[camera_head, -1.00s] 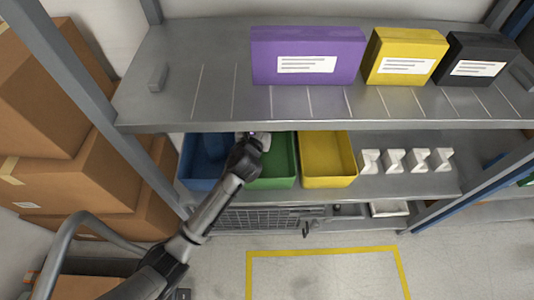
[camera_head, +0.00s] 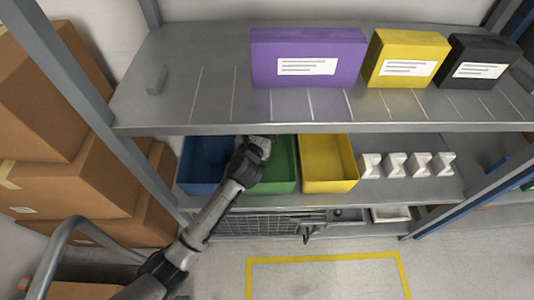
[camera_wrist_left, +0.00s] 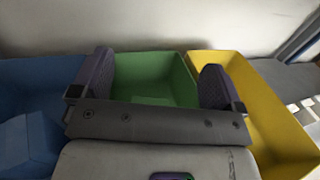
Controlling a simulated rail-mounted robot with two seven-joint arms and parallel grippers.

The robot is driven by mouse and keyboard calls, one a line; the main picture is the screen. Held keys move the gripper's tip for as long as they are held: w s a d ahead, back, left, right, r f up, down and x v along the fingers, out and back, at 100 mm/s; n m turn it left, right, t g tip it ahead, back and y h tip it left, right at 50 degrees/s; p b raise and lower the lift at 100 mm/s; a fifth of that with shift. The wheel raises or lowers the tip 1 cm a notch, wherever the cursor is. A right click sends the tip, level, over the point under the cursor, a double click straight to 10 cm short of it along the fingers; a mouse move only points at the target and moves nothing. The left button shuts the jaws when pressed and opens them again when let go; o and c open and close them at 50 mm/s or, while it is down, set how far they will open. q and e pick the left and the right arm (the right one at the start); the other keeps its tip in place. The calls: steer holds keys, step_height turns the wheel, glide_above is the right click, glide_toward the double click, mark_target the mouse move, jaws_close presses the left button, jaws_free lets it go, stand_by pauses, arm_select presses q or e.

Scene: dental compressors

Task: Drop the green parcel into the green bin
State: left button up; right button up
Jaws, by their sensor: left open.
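The green bin (camera_head: 281,186) stands on the lower shelf between the blue and yellow bins. My left gripper (camera_head: 258,146) is over the green bin, near its left side, and partly covers it. In the left wrist view, the gripper's two dark fingers (camera_wrist_left: 156,75) are spread wide with nothing held between them. My right gripper is not in view.
The blue bin (camera_head: 198,187) is left and the yellow bin (camera_head: 330,185) right of the green bin. A blue block-like shape (camera_wrist_left: 30,145) shows at the blue bin. White holders (camera_head: 408,165) stand further right. The upper shelf (camera_head: 330,127) holds purple, yellow and black boxes.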

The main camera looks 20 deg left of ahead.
arm_select(q)
steer(key=shift+s, duration=0.1)
steer(key=shift+s+r+p, duration=0.1)
steer(key=shift+s+p, duration=0.15)
steer(key=shift+p, duration=0.15)
steer(key=s+p, duration=0.5)
steer(key=s, duration=0.6)
steer(key=shift+s+d+p, duration=0.2)
steer(key=shift+d+p, duration=0.2)
